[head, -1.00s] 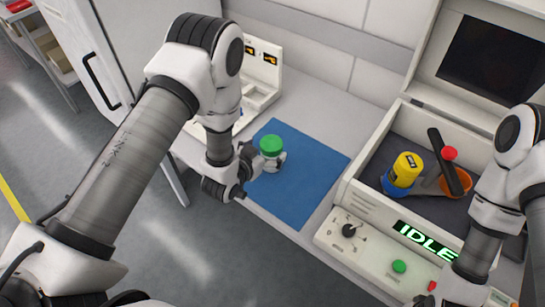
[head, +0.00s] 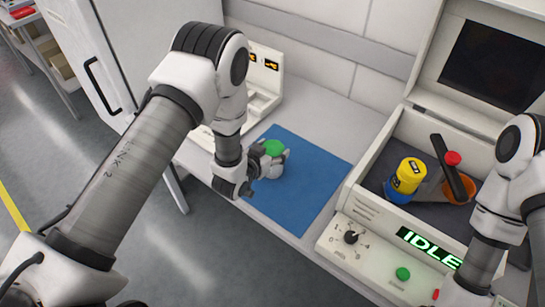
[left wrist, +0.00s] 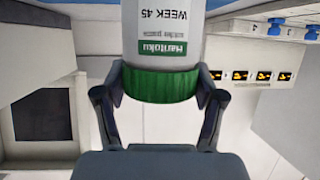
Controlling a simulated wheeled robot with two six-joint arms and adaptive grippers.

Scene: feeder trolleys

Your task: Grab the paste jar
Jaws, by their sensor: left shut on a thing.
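The paste jar has a green lid (head: 273,148) and a pale body. In the left wrist view the jar (left wrist: 163,35) shows a white label reading "WEEK 45", upside down in the picture. My left gripper (head: 270,163) is shut on the jar over the blue mat (head: 309,175). In the left wrist view the fingers of the left gripper (left wrist: 161,82) press on both sides of the green lid. The jar's base is hidden, so I cannot tell if it touches the mat. My right arm shows at the right, but its gripper is out of view.
Right of the mat stands an open grey box (head: 365,170) holding a yellow-and-blue jar (head: 407,176) and an orange cup (head: 456,187). Its front panel has a knob, a green button and an "IDLE" display (head: 428,246). A white holder (head: 262,85) stands behind. Most of the mat is bare.

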